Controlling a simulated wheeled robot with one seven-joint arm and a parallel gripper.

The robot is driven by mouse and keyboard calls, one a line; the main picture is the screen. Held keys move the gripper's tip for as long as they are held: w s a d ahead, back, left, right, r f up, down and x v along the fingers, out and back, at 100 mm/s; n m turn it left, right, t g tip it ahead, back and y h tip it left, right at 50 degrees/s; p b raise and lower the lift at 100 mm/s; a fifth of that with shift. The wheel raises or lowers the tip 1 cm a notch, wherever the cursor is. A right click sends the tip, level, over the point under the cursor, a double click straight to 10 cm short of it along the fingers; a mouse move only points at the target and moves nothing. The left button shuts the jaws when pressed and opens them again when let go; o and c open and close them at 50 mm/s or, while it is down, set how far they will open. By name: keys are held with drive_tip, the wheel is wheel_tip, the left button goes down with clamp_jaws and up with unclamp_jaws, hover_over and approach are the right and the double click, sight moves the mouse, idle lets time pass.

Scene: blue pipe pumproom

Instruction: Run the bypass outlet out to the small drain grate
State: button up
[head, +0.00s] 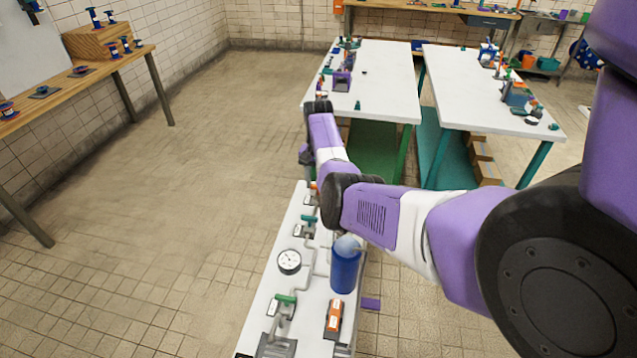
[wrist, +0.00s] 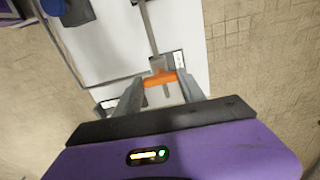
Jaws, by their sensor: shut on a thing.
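In the wrist view my gripper (wrist: 163,86) is shut on an orange valve handle (wrist: 161,79), which lies crosswise between the two fingertips. A grey pipe (wrist: 149,28) runs into the valve at this handle. In the head view the pipe panel (head: 262,300) stretches away below my arm, and a small bit of orange (head: 313,186) shows at its far end. My arm hides most of that end, and my fingers cannot be made out there. I cannot pick out the bypass outlet or the small drain grate in either view.
Two white tables (head: 385,75) (head: 480,75) stand beyond. A wooden bench (head: 75,85) is at left. The tiled floor left of the panel is clear.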

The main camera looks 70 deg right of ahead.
drive_tip(key=o, duration=1.4)
drive_tip(key=shift+c, duration=0.2)
drive_tip(key=shift+r+b, duration=0.4)
drive_tip(key=shift+r, duration=3.5)
drive_tip(key=shift+d, duration=0.1)
